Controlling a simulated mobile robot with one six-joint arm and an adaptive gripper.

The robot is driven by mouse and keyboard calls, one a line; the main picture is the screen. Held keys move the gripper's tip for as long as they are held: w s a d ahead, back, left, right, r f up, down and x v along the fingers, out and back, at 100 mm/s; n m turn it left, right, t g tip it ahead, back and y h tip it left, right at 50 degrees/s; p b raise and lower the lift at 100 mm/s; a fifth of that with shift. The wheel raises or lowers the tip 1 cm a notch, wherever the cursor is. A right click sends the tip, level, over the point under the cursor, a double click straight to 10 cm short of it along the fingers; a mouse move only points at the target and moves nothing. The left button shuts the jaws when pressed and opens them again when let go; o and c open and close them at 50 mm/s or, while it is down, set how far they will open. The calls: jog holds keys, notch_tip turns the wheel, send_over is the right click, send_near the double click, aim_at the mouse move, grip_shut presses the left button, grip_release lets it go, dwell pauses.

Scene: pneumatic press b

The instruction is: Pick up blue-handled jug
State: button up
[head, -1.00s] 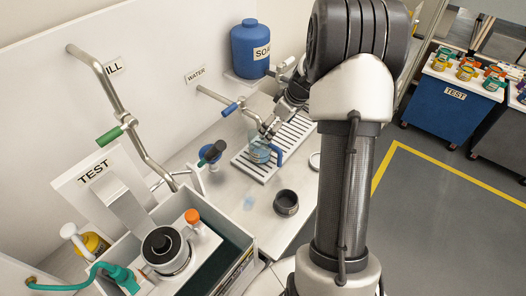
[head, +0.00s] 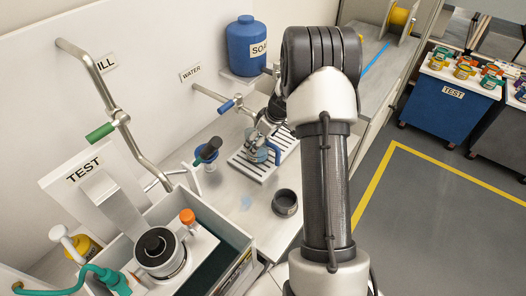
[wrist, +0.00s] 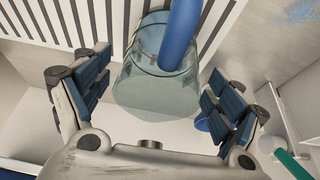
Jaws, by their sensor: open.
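The clear glass jug (head: 259,156) with a blue handle (head: 276,152) stands on the slatted rack beneath the water tap. In the wrist view the jug (wrist: 150,88) is between and just beyond my open fingers, with its blue handle (wrist: 181,35) towards the top right. My gripper (wrist: 158,75) has one finger on each side of the jug, with a gap visible at both sides. In the head view my gripper (head: 262,142) is at the jug, partly overlapping it, so contact there cannot be told.
The slatted rack (head: 246,165) lies under the jug. The water tap (head: 232,104) is close to my gripper. A dark-handled item (head: 207,150) and a black cup (head: 285,202) stand nearby.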

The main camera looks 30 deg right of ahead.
jog(key=c, duration=1.2)
jog(key=shift+r, duration=0.1)
jog(key=s+d, duration=0.2)
jog(key=s, duration=0.6)
jog(key=s+d+r, duration=0.1)
jog(key=s+d, duration=0.2)
jog(key=s, duration=0.6)
jog(key=shift+s+d+r, duration=0.15)
jog(key=shift+r, duration=0.15)
